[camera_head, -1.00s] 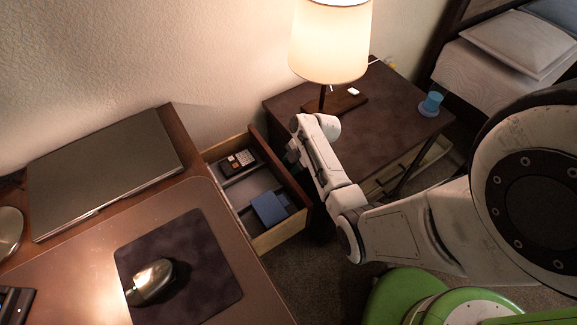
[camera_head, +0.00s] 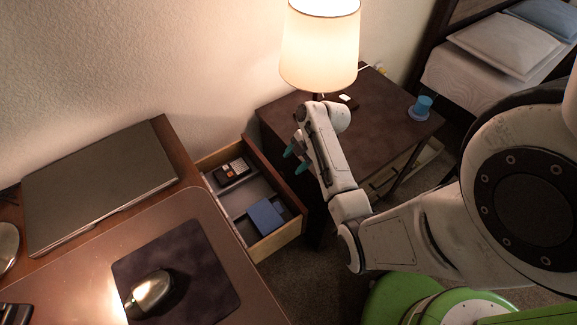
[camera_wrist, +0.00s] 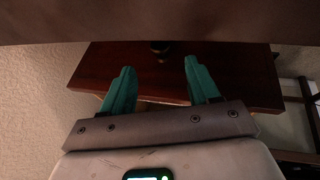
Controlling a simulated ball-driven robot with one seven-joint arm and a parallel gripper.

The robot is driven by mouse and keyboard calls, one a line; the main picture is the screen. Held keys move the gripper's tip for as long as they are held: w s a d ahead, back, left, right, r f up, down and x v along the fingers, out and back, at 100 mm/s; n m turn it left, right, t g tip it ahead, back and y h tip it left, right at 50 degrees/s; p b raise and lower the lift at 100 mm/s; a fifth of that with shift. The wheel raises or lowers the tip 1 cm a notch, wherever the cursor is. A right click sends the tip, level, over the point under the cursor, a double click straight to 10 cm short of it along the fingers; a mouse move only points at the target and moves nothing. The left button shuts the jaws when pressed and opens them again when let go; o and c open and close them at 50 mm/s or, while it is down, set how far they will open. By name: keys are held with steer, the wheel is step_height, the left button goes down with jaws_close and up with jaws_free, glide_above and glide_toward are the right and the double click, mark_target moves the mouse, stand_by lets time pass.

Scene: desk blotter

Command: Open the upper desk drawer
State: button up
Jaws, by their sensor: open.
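The upper desk drawer (camera_head: 292,236) is pulled out from the desk's right side in the head view. A calculator (camera_head: 234,170) and a blue box-like item (camera_head: 265,216) lie inside it. In the wrist view my gripper (camera_wrist: 157,80) is open and empty. Beyond its fingers is a reddish-brown wooden front (camera_wrist: 226,72) with a dark round knob (camera_wrist: 159,47) between the fingertips. I cannot tell whether the fingers touch anything.
A nightstand (camera_head: 385,125) with a lit lamp (camera_head: 320,45) and a blue cup (camera_head: 421,107) stands right of the drawer, close to my arm. The desk holds a laptop (camera_head: 98,185) and a mouse (camera_head: 150,292) on a dark pad (camera_head: 205,262).

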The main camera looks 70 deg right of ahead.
steer(key=shift+v, duration=1.35)
